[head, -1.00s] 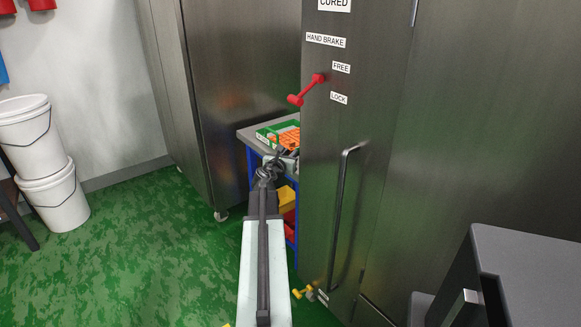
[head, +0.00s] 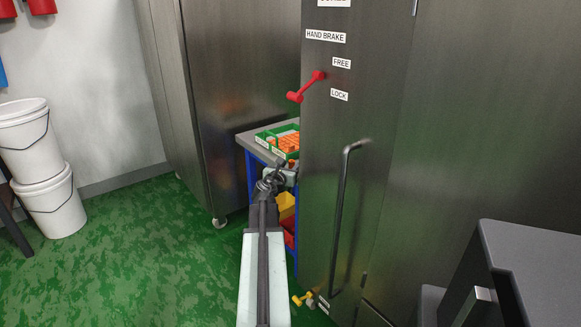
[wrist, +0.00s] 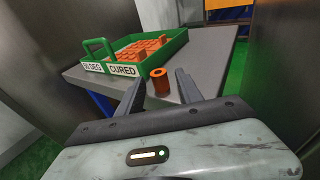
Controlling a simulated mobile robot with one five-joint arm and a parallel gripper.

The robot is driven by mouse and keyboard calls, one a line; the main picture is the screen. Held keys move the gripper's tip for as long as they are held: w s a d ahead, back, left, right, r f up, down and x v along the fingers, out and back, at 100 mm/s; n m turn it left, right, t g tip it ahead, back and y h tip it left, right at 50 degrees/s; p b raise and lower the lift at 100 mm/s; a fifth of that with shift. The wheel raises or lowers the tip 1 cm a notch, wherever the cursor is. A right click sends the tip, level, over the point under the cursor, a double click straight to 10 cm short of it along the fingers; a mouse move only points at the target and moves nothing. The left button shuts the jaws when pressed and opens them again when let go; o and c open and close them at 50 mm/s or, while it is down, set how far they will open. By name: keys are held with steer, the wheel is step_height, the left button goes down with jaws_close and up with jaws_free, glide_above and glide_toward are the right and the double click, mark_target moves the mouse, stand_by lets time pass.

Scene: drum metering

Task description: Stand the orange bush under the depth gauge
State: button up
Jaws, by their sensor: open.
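In the wrist view, an orange bush (wrist: 160,84), a short upright cylinder with a dark hole in its top, appears to stand on the grey table top (wrist: 208,52) near its front edge. My gripper (wrist: 159,76) is open, with one dark finger on each side of the bush. Gaps show between the fingers and the bush. The depth gauge is not in view.
A green tray (wrist: 92,51) marked CURED holds several orange pieces, behind and left of the bush. Tall steel cabinets (head: 345,185) flank the table closely. A red hand brake lever (head: 306,87) sticks out at right. Green floor (head: 130,265) is open at left.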

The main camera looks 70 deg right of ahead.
steer(key=a+r+p, duration=0.1)
steer(key=a, duration=0.6)
steer(key=shift+w+a, duration=0.2)
steer(key=shift+a, duration=0.15)
